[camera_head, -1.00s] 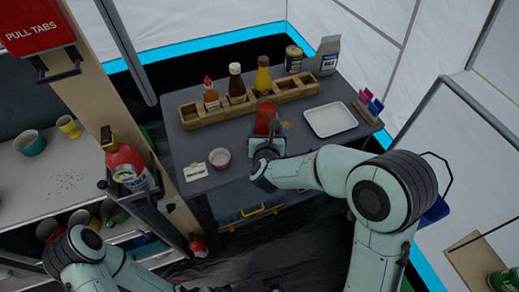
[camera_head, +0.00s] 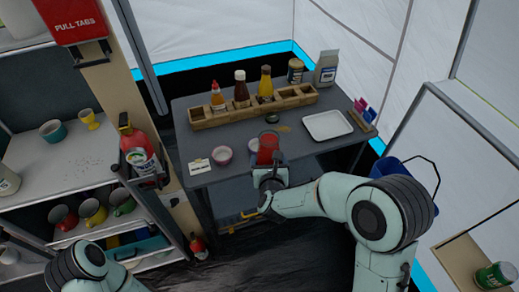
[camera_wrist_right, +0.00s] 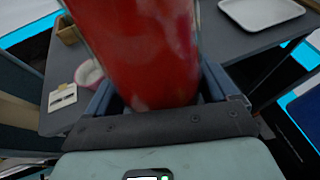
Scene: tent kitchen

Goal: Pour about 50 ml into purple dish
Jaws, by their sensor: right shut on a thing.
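The purple dish (camera_head: 222,155) is a small pinkish-purple bowl with a pale inside, near the front left of the grey table. It also shows in the right wrist view (camera_wrist_right: 88,76), partly hidden by the gripper. My right gripper (camera_head: 267,164) is shut on a clear container with red contents (camera_head: 267,147). In the right wrist view the container (camera_wrist_right: 145,50) fills the space between the fingers. It looks roughly upright in the head view, to the right of the dish and apart from it. My left arm shows at the bottom left, but its gripper is out of view.
A wooden rack (camera_head: 247,108) with several sauce bottles stands behind. A white tray (camera_head: 327,125) lies to the right, and a small card (camera_head: 200,167) lies left of the dish. A dark round piece (camera_head: 272,118) and a brownish spot (camera_head: 284,129) are on the table (camera_head: 190,140).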

